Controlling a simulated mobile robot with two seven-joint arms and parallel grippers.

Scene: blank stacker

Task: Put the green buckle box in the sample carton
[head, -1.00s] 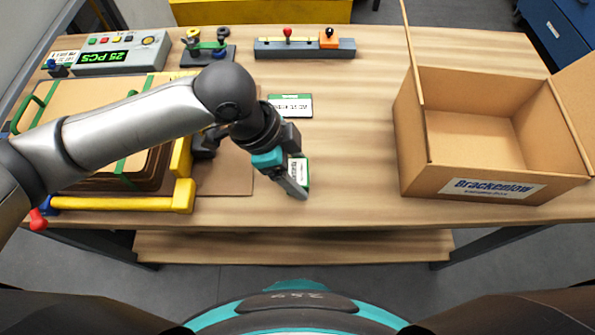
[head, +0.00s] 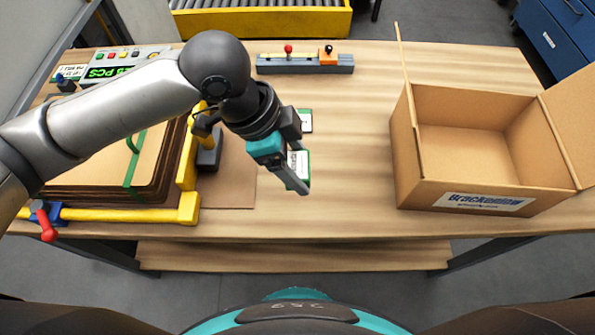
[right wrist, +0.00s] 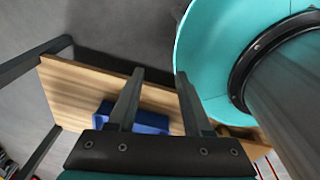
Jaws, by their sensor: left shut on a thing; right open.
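My left gripper (head: 303,186) is shut on a small white-and-green box (head: 299,160), partly hidden by the fingers. The print on it is too small to read, so I cannot tell whether it is lifted clear of the table. A second white-and-green box (head: 306,121) lies behind the gripper, mostly covered by it. The open cardboard carton (head: 478,203), labelled Brackenlow, stands on the right of the table, well apart from the gripper. Its visible inside is empty. My right gripper (right wrist: 160,78) is open, with nothing between its fingers, in the right wrist view.
Bare tabletop (head: 350,160) lies between the left gripper and the carton. The carton's raised flaps (head: 568,125) stand up. A yellow-edged fixture (head: 130,214) with stacked brown sheets is at left. A grey bar (head: 305,66) lies behind. The right wrist view shows a blue object (right wrist: 150,121).

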